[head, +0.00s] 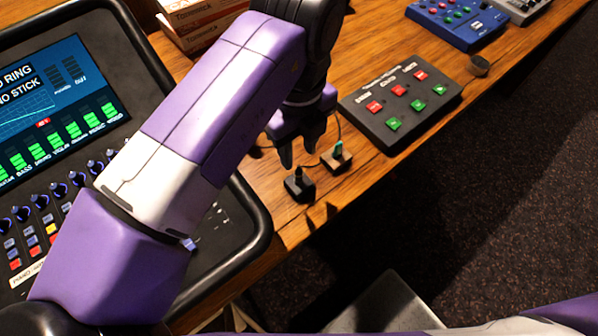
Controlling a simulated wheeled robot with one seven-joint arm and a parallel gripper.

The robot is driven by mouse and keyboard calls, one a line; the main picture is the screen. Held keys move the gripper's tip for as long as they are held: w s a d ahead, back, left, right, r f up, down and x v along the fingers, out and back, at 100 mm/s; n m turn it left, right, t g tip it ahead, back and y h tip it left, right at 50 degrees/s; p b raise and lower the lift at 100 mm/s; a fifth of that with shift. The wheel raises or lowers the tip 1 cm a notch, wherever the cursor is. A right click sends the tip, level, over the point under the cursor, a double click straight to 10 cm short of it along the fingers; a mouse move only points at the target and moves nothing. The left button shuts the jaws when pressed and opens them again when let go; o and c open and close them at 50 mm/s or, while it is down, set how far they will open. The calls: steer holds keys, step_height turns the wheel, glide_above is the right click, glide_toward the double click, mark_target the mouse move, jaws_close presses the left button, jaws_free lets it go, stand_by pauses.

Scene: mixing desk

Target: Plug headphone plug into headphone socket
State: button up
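A small black block (299,187) with an upright piece on top sits near the front edge of the wooden desk. A thin dark cable (339,127) curves down to the brown block. My gripper (298,156) points down just above and behind the black block. Its two dark fingers are apart, with nothing visible between them. My arm hides part of the desk behind.
A mixing console (262,228) with a screen stands at the left. A black button box (402,102) with red and green buttons lies right of the blocks. A blue device (457,22) and cardboard boxes (203,22) are farther back. The desk's front edge drops to dark carpet.

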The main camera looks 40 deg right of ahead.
mark_target(299, 170)
stand_by(0.3)
step_height(299, 170, down, 9)
steer(key=b, duration=0.7)
stand_by(1.3)
jaws_close()
steer(key=shift+r, duration=0.15)
stand_by(1.2)
steer(key=shift+r+p, duration=2.65)
steer(key=shift+r, duration=0.25)
steer(key=shift+d, duration=0.1)
